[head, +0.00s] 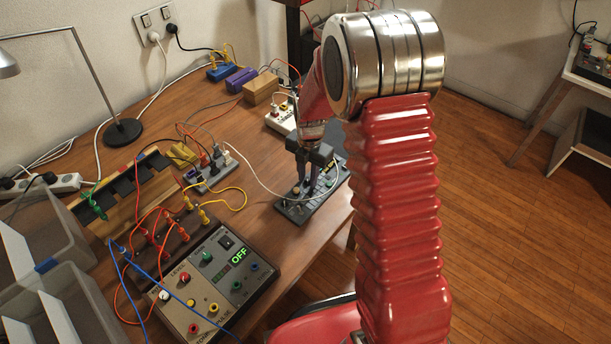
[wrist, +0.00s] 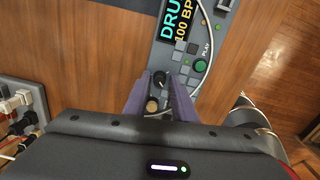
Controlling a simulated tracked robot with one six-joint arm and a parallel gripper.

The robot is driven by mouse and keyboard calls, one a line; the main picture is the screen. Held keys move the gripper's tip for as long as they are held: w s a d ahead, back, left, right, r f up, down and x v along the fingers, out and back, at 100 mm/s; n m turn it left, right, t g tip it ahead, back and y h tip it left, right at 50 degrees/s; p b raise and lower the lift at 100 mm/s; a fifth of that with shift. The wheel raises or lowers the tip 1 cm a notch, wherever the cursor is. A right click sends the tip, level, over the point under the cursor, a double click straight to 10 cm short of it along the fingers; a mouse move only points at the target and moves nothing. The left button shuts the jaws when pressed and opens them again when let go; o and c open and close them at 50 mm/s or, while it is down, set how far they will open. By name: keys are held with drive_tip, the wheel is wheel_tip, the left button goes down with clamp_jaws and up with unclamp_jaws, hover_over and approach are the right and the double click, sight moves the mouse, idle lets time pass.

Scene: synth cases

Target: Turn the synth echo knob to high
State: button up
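My gripper (head: 304,186) points down over a long grey drum unit (head: 300,215) near the table's right edge. In the wrist view its two purple-grey fingers (wrist: 160,80) are apart. A black knob with a light mark (wrist: 159,79) lies between the fingertips, with gaps visible on both sides. A tan knob (wrist: 152,104) sits nearer the gripper body, between the fingers. The unit's screen (wrist: 175,28) reads "DRU" and "100 BPM"; a green button by "PLAY" (wrist: 199,66) is to the right. No echo label is readable in either view.
A pale cable (wrist: 207,60) crosses the drum unit beside the right finger. Small modules with cables (head: 208,168), a lamp (head: 123,132) and clear trays (head: 50,310) stand left.

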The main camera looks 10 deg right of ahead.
clamp_jaws()
drive_tip(key=shift+a, duration=0.25)
drive_tip(key=shift+d, duration=0.25)
